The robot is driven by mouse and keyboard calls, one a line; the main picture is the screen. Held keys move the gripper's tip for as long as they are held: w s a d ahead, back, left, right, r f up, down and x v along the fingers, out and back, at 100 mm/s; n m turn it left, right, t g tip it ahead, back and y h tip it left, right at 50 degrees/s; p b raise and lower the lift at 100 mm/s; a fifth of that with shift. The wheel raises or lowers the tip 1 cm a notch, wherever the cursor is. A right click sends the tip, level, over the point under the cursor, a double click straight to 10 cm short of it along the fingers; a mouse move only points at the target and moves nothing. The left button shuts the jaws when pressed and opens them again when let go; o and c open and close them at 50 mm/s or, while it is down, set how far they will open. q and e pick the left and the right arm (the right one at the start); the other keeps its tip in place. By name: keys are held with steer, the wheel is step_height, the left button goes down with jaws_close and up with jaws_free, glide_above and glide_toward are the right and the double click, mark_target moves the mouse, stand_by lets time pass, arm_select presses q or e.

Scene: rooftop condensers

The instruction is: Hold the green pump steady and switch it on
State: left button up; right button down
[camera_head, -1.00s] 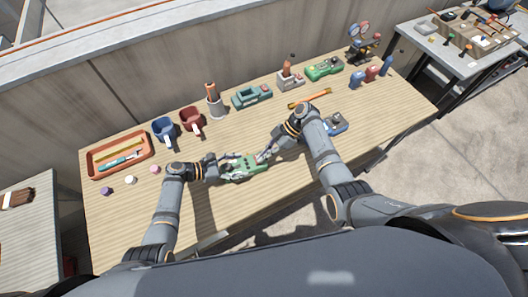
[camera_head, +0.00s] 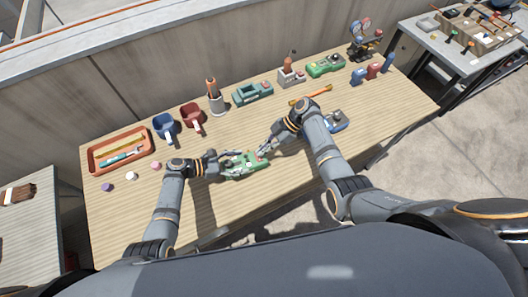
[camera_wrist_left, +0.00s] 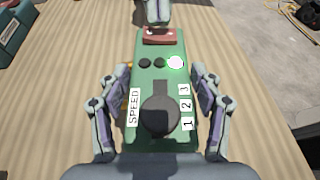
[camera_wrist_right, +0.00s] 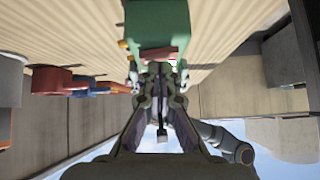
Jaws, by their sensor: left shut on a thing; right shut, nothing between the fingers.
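The green pump (camera_head: 248,170) lies near the front middle of the table. My left gripper (camera_head: 232,165) is shut on it, with one finger on each side of its body in the left wrist view. There the pump (camera_wrist_left: 146,90) shows a black dial, a SPEED label, numbers 1 to 3 and a row of lamps. The right lamp (camera_wrist_left: 175,62) glows bright; the other two are dark. A red switch (camera_wrist_left: 159,36) sits at the far end. My right gripper (camera_head: 262,151) is shut and empty, just beyond the switch end; whether it touches cannot be told.
Along the back stand a blue mug (camera_head: 165,127), a red mug (camera_head: 191,116), a teal device (camera_head: 252,93) and another green device (camera_head: 325,66). An orange tray (camera_head: 93,166) is at the left. A blue device (camera_head: 338,121) lies beside my right arm. The front right table is clear.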

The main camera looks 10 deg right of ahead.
stand_by(0.3)
steer(key=shift+r, duration=0.35)
steer(key=r, duration=0.3)
steer(key=shift+s+r, duration=0.15)
steer(key=shift+s, duration=0.05)
steer(key=s+v, duration=0.1)
steer(key=v, duration=0.9)
steer(key=shift+s, duration=0.15)
steer(key=shift+d, duration=0.15)
arm_select(q)
steer(key=o, duration=1.8)
steer(key=shift+o, duration=0.9)
